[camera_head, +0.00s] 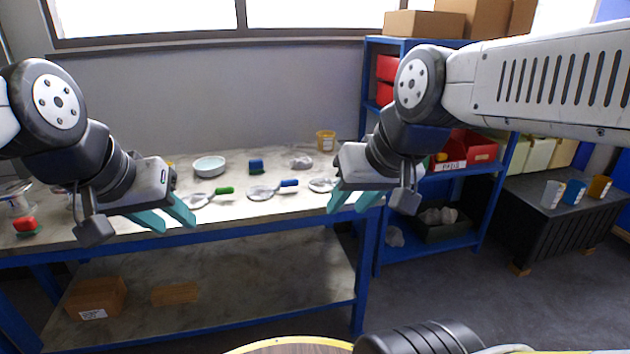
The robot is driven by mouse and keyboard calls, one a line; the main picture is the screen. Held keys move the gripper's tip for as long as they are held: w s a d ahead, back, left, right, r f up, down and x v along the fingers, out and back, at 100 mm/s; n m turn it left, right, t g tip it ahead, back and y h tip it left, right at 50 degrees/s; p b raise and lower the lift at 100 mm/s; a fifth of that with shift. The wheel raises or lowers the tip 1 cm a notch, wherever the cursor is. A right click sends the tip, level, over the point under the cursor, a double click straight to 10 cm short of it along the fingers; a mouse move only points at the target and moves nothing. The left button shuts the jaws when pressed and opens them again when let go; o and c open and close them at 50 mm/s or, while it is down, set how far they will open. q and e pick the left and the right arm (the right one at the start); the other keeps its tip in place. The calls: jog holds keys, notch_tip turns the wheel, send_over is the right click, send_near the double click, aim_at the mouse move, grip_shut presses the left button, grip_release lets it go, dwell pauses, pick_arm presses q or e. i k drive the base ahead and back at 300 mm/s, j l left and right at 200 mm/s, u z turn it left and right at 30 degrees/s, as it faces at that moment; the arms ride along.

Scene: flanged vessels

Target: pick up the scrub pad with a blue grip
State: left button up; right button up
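The scrub pad with a blue grip (256,167) sits near the back of the table in the head view, between a white bowl and a grey crumpled cloth. It looks like a small blue block with a darker base. My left gripper (176,223) is open and empty, nearer the table's front edge and to the left of the pad. My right gripper (346,208) is open and empty, to the right of the pad and over the table's front right corner. Neither gripper touches the pad. Another scrub pad, with a red grip (25,224), lies at the far left.
A green-handled tool (223,190) and a blue-handled tool (289,183) lie in front of the pad. A blue shelf (440,243) is right of the table.

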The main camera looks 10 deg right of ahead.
aim_at(256, 167)
jog(key=i+j+z, duration=1.1)
jog(key=i+j, duration=0.15)
jog(key=j, duration=0.15)
jog(key=i, duration=0.15)
